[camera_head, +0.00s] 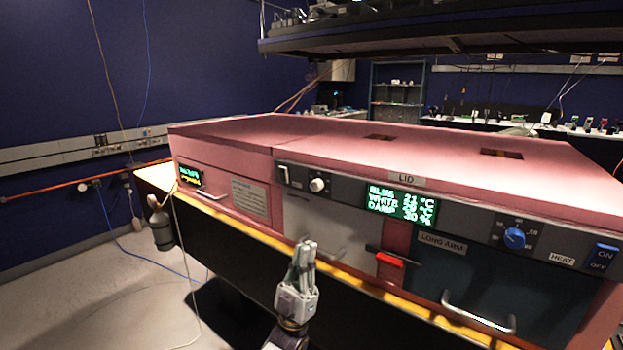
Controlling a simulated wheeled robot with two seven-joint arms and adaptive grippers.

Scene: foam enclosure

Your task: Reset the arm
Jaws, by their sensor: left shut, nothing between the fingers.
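My left gripper (304,256) is in front of the enclosure, at the lower middle of the head view. Its fingers point up and are together, with nothing between them. The pink enclosure (250,135) stands on a dark bench with a yellow front edge. The gripper overlaps the pale grey front panel (330,228) in the picture; I cannot tell how far apart they are. My right gripper is not in view.
A control strip with a green display (400,204), a blue knob (514,238) and a blue switch (604,257) runs along the front. A red latch (390,260) and a metal handle (480,318) lie right of my gripper. Floor at left is mostly clear.

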